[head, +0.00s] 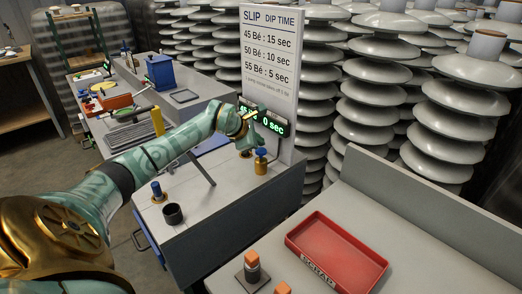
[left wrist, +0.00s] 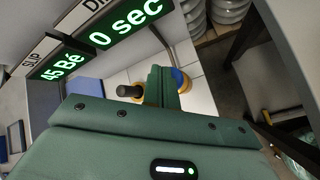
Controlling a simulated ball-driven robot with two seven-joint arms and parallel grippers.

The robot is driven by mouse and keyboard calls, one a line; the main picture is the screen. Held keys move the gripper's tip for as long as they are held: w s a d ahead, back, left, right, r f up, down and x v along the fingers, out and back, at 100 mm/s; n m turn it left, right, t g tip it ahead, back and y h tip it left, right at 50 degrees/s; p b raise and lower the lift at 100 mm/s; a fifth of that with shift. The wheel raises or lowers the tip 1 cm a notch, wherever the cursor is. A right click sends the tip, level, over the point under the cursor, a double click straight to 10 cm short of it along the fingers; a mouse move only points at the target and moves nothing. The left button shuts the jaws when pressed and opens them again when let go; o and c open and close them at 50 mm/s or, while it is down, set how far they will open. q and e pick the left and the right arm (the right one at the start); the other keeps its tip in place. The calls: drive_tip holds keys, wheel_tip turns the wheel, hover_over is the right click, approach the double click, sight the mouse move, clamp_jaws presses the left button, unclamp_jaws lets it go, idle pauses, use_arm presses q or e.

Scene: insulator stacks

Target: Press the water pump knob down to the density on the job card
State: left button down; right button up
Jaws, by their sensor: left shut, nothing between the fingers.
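A blue-topped brass pump knob (head: 261,153) stands on the grey bench below the display. In the left wrist view the blue knob (left wrist: 183,80) shows beside my fingers, partly hidden by them. A dark knob (left wrist: 130,91) on a brass base stands to its left. My left gripper (head: 255,114) is shut and empty, in front of the display and above the blue knob; its closed fingers (left wrist: 160,86) show in the left wrist view. I cannot tell whether they touch a knob. The display (left wrist: 98,38) reads 45 Bé and 0 sec. I cannot make out a job card.
A white board (head: 269,50) lists slip densities 45, 50, 55 Bé with dip times. A red scrap tray (head: 336,252) lies at right. Insulator stacks crowd the back.

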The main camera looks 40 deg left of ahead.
sight(258, 151)
use_arm(q)
drive_tip(key=shift+f, duration=0.15)
idle(0.5)
drive_tip(key=shift+f, duration=0.25)
drive_tip(key=shift+f+b, duration=0.65)
drive_tip(key=shift+f, duration=0.3)
idle(0.8)
drive_tip(key=shift+r, duration=0.1)
drive_tip(key=shift+r+p, duration=0.7)
drive_tip(key=shift+r, duration=0.55)
drive_tip(key=shift+r+p, duration=1.5)
drive_tip(key=shift+r, duration=1.05)
